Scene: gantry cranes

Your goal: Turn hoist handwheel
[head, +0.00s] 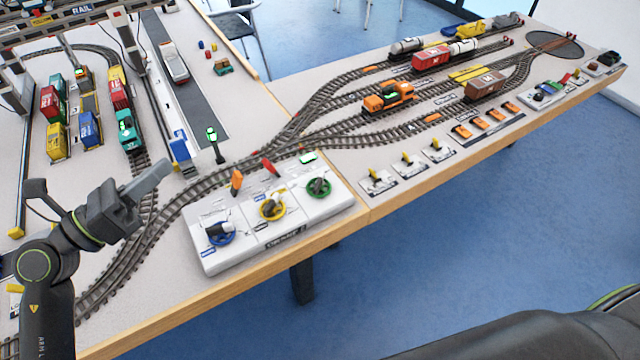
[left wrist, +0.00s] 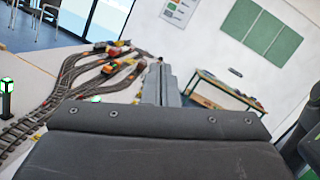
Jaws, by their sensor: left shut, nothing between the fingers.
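A white control panel (head: 285,238) at the table's front edge carries three handwheels: a blue one (head: 219,234) at left, a yellow one (head: 272,206) in the middle and a green one (head: 318,187) at right. Their labels are too small to read, so I cannot tell which is the hoist's. My left gripper (head: 158,178) is shut and empty, above the tracks left of the panel. It is apart from the blue wheel. Its closed fingers also show in the left wrist view (left wrist: 165,86), where no handwheel is visible. My right gripper is not in view.
An orange lever (head: 236,182) and a red lever (head: 269,166) stand behind the wheels. A green-lit signal post (head: 214,144) rises beyond the tracks. Container stacks (head: 52,105) and gantry legs stand at the left. Small yellow-lever switches (head: 407,161) lie right of the panel.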

